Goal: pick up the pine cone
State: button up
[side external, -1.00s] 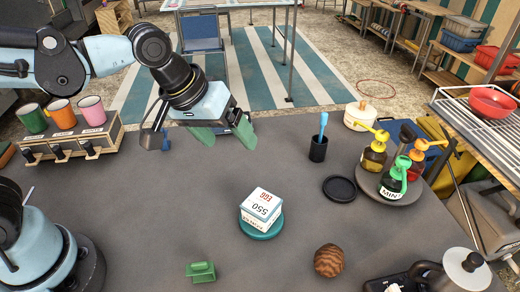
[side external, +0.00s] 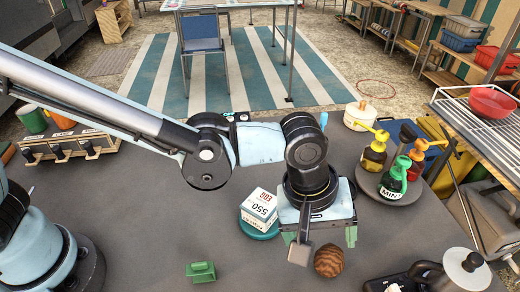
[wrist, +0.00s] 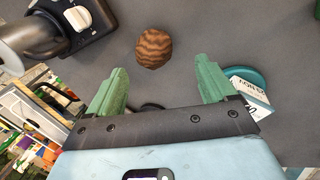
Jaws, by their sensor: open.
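The pine cone (side external: 328,261) is a brown, ridged, rounded thing on the dark grey tabletop, near the front right in the side external view. In the wrist view the pine cone (wrist: 154,48) lies beyond the fingertips, between their lines and a little left of the middle. My gripper (side external: 318,240) is above the table just behind the pine cone, and its wrist housing hides part of the table there. In the wrist view my gripper (wrist: 161,80) has its two green fingers wide apart with nothing between them.
A green block (side external: 201,272) lies front left. Bottles stand on a round tray (side external: 388,190).

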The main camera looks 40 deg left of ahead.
aim_at(328, 252)
jog(key=shift+d+x, duration=0.25)
jog(key=shift+x, duration=1.1)
jog(key=shift+d+x, duration=0.25)
jog(key=shift+x, duration=1.15)
jog(key=shift+d+f, duration=0.1)
jog(key=shift+f, duration=0.35)
jog(key=shift+c, duration=0.3)
jog(key=c, duration=1)
jog(key=shift+c, duration=0.2)
jog(key=shift+r, duration=0.15)
